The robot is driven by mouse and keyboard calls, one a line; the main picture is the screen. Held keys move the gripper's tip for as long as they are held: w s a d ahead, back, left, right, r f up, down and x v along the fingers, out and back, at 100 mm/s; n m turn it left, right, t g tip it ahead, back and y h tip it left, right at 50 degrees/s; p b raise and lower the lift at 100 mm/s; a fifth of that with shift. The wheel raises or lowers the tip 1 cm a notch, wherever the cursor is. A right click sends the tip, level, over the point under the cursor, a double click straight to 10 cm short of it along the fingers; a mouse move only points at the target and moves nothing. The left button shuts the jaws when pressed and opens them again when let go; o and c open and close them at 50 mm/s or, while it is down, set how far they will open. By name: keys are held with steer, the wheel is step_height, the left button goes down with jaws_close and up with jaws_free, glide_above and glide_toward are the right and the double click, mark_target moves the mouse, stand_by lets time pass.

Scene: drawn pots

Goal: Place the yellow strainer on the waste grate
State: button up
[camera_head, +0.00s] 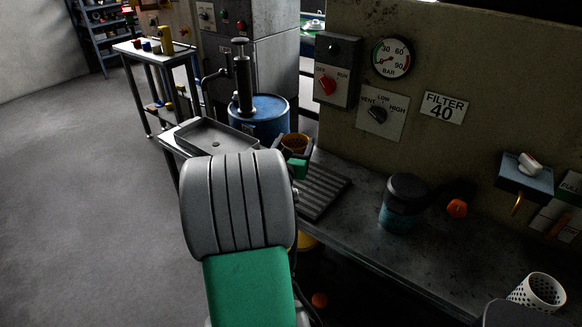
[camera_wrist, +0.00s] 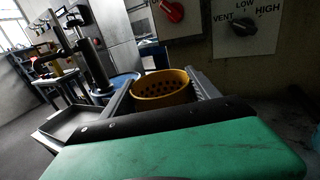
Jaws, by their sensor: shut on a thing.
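My gripper (camera_head: 294,145) is shut on the yellow strainer (camera_head: 295,143), seen past my large grey and green arm. In the wrist view the strainer (camera_wrist: 162,88) is a perforated round yellow cup, upright between the two dark fingers of my gripper (camera_wrist: 160,92). A dark ribbed grate (camera_head: 322,192) lies on the bench just below and to the right of my gripper in the head view. The strainer appears to be above the bench, near the grate's far left end; the exact gap cannot be told. My arm hides part of the grate's near left side.
A shallow grey metal tray (camera_head: 217,138) and a blue drum (camera_head: 262,118) with a pump stand left of and behind my gripper. A dark-lidded teal jar (camera_head: 403,203) stands right of the grate. A white perforated cup (camera_head: 540,291) is at lower right. Bench between them is mostly clear.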

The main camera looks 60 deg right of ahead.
steer(key=w+d+f, duration=0.1)
steer(key=f, duration=0.1)
steer(key=w+f, duration=0.1)
steer(key=w+d+f+b, duration=0.1)
steer(key=f, duration=0.1)
steer(key=shift+w+d+f, duration=0.1)
steer(key=shift+d+f, duration=0.2)
steer(key=shift+f+b, duration=0.4)
steer(key=shift+f, duration=1.05)
steer(key=shift+f, duration=0.15)
steer(key=o, duration=1.8)
